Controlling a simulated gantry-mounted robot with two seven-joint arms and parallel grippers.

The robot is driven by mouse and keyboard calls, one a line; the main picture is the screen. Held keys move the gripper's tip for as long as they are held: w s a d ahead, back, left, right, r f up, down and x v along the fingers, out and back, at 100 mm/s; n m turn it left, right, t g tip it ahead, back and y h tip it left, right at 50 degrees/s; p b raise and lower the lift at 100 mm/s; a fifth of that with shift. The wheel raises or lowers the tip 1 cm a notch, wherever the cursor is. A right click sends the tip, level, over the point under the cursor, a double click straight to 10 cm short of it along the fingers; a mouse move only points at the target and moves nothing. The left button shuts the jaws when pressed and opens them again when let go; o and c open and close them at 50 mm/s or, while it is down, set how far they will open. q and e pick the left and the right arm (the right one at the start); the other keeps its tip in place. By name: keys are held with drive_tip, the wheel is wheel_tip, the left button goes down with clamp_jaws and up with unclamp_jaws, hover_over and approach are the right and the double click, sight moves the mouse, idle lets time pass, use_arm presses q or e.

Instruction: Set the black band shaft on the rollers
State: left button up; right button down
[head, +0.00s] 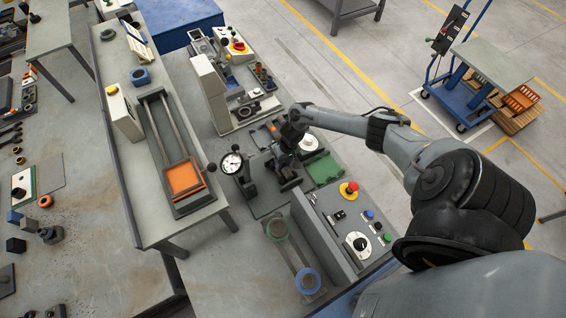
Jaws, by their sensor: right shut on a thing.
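My right gripper (285,162) reaches in from the right and points down over the middle of the bench. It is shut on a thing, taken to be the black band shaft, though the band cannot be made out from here. The gripper is just right of a dial gauge (232,163) on a dark stand. The dark fixture under the gripper, where the rollers seem to be, is small and partly covered by it. I cannot tell whether the shaft touches the rollers. My left gripper is not in view.
A green tray (324,169) lies right of the gripper. A control panel with a red button (350,188) stands in front. A tall pale machine (211,92) is behind. An orange-ended tray (184,180) lies on the left bench. A blue ring (308,281) sits near the front.

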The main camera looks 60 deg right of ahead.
drive_tip(key=shift+f, duration=0.25)
drive_tip(key=c, duration=0.7)
unclamp_jaws()
drive_tip(key=shift+f, duration=0.1)
drive_tip(key=shift+s+d+r, duration=0.1)
drive_tip(key=shift+d+r, duration=0.05)
drive_tip(key=shift+r, duration=0.5)
wheel_tip(320, 180, up, 9)
drive_tip(key=s+d, duration=0.1)
drive_tip(key=shift+d+r+p, duration=0.2)
drive_tip(key=shift+d+p, duration=0.1)
drive_tip(key=shift+p, duration=0.05)
